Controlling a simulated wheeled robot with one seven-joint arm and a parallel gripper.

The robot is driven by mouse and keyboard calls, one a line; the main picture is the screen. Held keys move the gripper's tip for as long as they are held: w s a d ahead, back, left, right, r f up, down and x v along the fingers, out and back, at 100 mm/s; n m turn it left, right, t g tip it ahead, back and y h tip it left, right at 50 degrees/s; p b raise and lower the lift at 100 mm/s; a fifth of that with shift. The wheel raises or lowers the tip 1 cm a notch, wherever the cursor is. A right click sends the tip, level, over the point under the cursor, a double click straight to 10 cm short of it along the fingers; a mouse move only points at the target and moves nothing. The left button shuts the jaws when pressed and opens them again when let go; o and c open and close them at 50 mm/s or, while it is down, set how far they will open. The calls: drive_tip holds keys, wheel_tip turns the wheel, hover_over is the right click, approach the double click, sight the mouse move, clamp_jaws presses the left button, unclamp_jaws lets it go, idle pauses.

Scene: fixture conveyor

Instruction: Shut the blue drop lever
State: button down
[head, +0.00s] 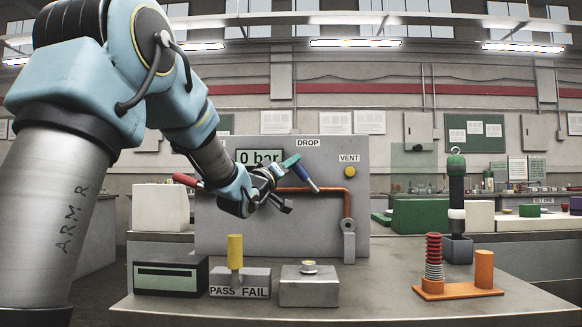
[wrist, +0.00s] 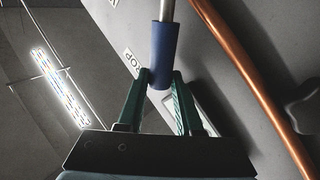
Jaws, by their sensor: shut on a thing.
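The blue drop lever (head: 311,184) is on the front of the grey panel (head: 225,225), below the DROP label (head: 308,143). It slants down to the right in the head view. In the wrist view its blue grip (wrist: 163,48) sits between my two green fingers, with a silver rod running up out of the frame. My gripper (wrist: 161,84) is shut on the end of this grip. In the head view my gripper (head: 284,184) is at the panel, just left of the lever, and partly covers it. The lever's pivot is hard to make out.
A copper pipe (head: 348,208) runs beside the lever; it also shows in the wrist view (wrist: 255,80). The gauge display (head: 262,156) reads 0 bar. A yellow VENT button (head: 349,171) is to the right. A PASS/FAIL box (head: 256,280) and a button box (head: 309,290) stand in front.

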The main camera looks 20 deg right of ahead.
drive_tip(key=c, duration=0.6)
unclamp_jaws()
drive_tip(key=shift+r, duration=0.15)
